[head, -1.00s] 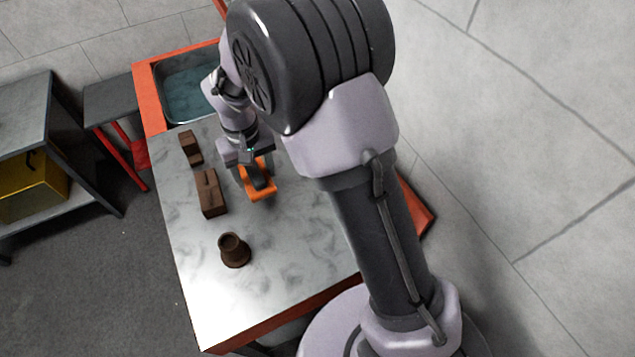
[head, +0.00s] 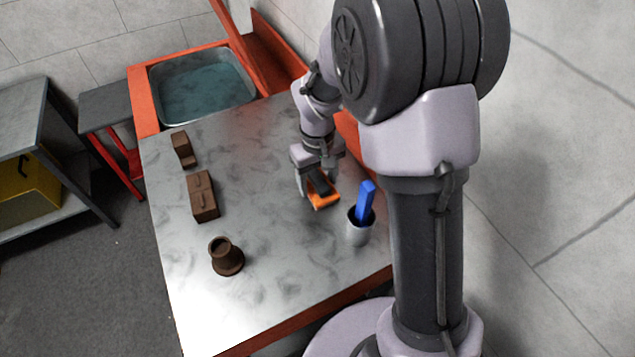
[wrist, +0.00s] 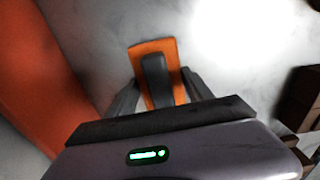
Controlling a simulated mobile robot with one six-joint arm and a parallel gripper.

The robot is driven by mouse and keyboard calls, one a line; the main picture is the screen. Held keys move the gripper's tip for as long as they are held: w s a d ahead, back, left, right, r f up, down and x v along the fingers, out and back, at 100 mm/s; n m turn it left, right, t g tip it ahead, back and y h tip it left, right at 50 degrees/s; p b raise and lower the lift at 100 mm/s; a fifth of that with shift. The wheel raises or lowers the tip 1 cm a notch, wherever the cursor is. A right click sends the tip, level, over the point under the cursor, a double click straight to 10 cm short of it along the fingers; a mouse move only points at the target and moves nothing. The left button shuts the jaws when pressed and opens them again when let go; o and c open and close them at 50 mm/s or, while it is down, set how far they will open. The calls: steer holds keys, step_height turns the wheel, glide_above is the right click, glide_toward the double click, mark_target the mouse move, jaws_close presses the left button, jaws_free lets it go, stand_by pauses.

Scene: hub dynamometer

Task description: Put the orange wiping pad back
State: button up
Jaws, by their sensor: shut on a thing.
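The orange wiping pad (head: 325,203) has a dark grip on top. In the head view it is over the right part of the metal table, left of a grey cup. My gripper (head: 319,186) is shut on the pad's dark grip. In the wrist view the pad (wrist: 153,53) lies between the two fingers of my gripper (wrist: 155,88). I cannot tell whether the pad touches the table top (head: 270,240).
A grey cup (head: 359,232) holds a blue-handled thing (head: 366,200) close right of the pad. Brown blocks (head: 203,196) and a brown flared piece (head: 226,257) stand on the left. A basin of water (head: 203,90) is at the back. The table's middle is clear.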

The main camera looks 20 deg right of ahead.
mark_target(318, 178)
steer(key=o, duration=1.2)
steer(key=shift+f, duration=0.1)
step_height(318, 178, up, 12)
steer(key=p, duration=0.5)
steer(key=s+a+r+m+t+y, duration=0.1)
steer(key=s+a+r+m+t, duration=0.15)
steer(key=s+r, duration=0.8)
steer(key=s+m+t, duration=0.1)
steer(key=s, duration=0.2)
steer(key=s+a+r+m+t, duration=0.1)
steer(key=s, duration=0.2)
steer(key=s+r+m+t+y+b, duration=0.1)
steer(key=s+m, duration=0.1)
steer(key=s, duration=0.1)
steer(key=shift+s+a+r, duration=0.1)
steer(key=shift+s+a, duration=0.1)
steer(key=shift+s, duration=0.15)
